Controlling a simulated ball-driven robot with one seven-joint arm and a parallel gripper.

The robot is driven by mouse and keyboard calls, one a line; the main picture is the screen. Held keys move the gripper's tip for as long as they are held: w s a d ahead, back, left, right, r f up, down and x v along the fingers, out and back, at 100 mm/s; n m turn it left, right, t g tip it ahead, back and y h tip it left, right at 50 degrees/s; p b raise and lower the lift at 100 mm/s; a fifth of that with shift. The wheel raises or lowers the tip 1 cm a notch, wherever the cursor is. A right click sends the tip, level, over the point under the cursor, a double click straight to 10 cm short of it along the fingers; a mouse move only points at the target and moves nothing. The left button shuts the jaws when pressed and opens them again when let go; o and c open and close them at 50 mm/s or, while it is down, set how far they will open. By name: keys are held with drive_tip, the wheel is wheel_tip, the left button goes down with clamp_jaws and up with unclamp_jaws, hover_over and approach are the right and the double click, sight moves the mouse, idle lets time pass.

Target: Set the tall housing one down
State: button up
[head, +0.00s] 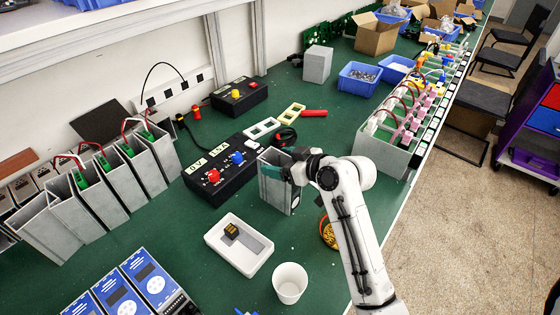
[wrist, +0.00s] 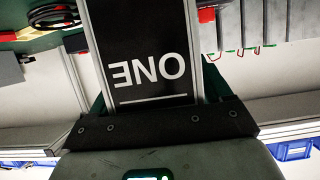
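In the wrist view the housing's black face (wrist: 150,45) shows the word ONE upside down, with my gripper's fingers (wrist: 158,98) along both sides. The housing looks roughly upright. Its lower end is close to the bench top, but I cannot tell whether it touches or hangs slightly above. My gripper and arm hide part of its right side.
A black box with dials (head: 222,176) stands close behind left. A white tray (head: 213,243) with a small dark part and a white cup (head: 290,287) are in front. A yellow round item (head: 328,234) lies beside my arm. Grey housings (head: 122,184) line the left.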

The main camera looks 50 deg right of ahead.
drive_tip(key=shift+o, duration=1.2)
drive_tip(key=shift+r, duration=0.1)
drive_tip(key=b+v, duration=0.1)
drive_tip(key=v, duration=1.1)
drive_tip(key=shift+b, duration=0.35)
drive_tip(key=shift+s, duration=0.1)
